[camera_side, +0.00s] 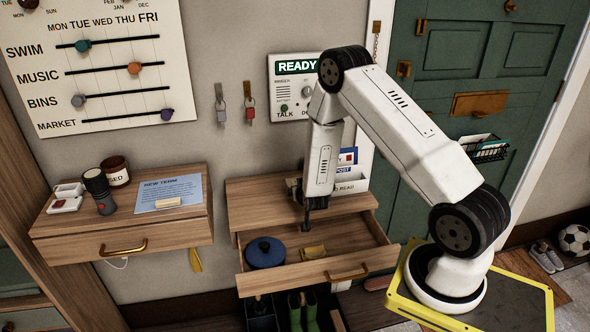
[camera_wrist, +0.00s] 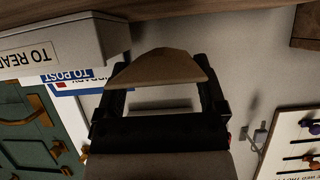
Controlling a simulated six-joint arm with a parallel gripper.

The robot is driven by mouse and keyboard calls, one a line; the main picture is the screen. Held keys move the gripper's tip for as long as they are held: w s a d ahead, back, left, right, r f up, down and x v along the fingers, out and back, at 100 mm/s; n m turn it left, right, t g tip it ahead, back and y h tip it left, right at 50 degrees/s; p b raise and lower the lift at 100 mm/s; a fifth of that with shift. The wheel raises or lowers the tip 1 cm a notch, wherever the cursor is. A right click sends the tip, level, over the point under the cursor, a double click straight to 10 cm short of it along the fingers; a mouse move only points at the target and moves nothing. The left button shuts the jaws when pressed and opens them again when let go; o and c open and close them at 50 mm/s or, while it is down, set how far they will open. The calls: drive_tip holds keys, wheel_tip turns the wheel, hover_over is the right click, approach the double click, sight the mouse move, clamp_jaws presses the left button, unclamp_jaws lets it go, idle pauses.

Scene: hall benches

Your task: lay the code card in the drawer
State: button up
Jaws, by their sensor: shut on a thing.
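In the side view my gripper (camera_side: 307,222) points down over the back of the open drawer (camera_side: 294,281) under the right-hand bench top. In the wrist view my gripper (camera_wrist: 160,84) has a flat tan piece (camera_wrist: 160,66) between its two dark fingers, and it is shut on this piece. I cannot tell whether the piece is the code card; no writing shows on it, and in the side view it cannot be made out. Inside the drawer lie a blue lidded pot (camera_side: 265,252) at the left and a small yellowish thing (camera_side: 313,252) near the middle.
A white letter holder (camera_side: 350,184) stands at the back right of the bench, close to my arm. A left bench with a shut drawer (camera_side: 125,244) holds a dark torch (camera_side: 98,190), a jar (camera_side: 117,171) and a blue sheet (camera_side: 170,193). Green boots (camera_side: 303,310) stand below.

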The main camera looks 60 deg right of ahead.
sight(300, 205)
drive_tip(key=shift+f, duration=1.85)
drive_tip(key=shift+f, duration=0.15)
drive_tip(key=o, duration=0.9)
drive_tip(key=shift+s+a, duration=0.1)
drive_tip(key=shift+v, duration=3.75)
